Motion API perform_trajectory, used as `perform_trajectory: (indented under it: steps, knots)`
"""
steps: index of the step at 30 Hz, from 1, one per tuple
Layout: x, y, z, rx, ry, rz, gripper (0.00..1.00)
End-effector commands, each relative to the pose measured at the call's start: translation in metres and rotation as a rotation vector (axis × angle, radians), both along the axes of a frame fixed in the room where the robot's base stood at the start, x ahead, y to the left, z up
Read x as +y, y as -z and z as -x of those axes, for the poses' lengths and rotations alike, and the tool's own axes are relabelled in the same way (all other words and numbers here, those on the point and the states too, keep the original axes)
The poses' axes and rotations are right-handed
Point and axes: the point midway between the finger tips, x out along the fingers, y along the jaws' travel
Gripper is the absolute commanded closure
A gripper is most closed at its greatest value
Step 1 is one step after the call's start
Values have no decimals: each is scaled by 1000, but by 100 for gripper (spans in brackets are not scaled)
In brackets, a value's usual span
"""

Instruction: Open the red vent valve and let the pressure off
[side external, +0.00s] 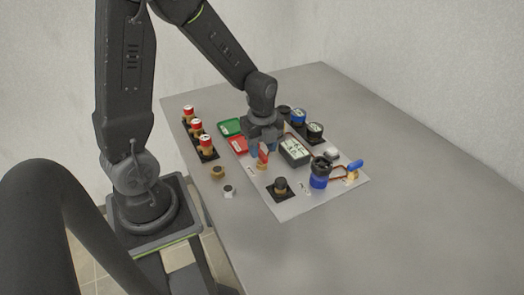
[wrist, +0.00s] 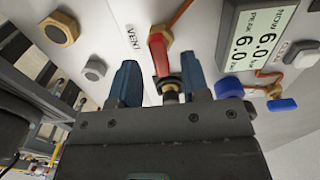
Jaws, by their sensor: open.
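The red vent valve handle (wrist: 158,52) sits on a brass fitting on the light panel, beside the printed VENT label (wrist: 130,38). In the side view the red handle (side external: 263,156) shows just below my gripper (side external: 262,148). My gripper (wrist: 161,66) is open, with one blue fingertip on each side of the handle in the wrist view. I cannot tell whether either finger touches it. The gauge display (wrist: 262,35) reads NOW 6.0 and PEAK 6.0; it also shows in the side view (side external: 295,150).
A blue-handled valve (side external: 355,165) and a blue-and-black fitting (side external: 319,174) stand at the panel's right. Red-topped parts (side external: 196,126) stand in a row at the left. Green (side external: 230,127) and red trays lie near the gripper. The grey table (side external: 400,220) is clear at the right and front.

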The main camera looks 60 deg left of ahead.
Motion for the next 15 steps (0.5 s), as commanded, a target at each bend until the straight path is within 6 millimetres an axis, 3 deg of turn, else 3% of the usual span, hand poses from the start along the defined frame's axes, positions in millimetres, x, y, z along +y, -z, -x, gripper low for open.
perform_trajectory:
  steps: [6, 15]
  knots:
    - [0, 16, 1, 1, 0, 0, 57]
    - [0, 17, 0, -1, 0, 0, 59]
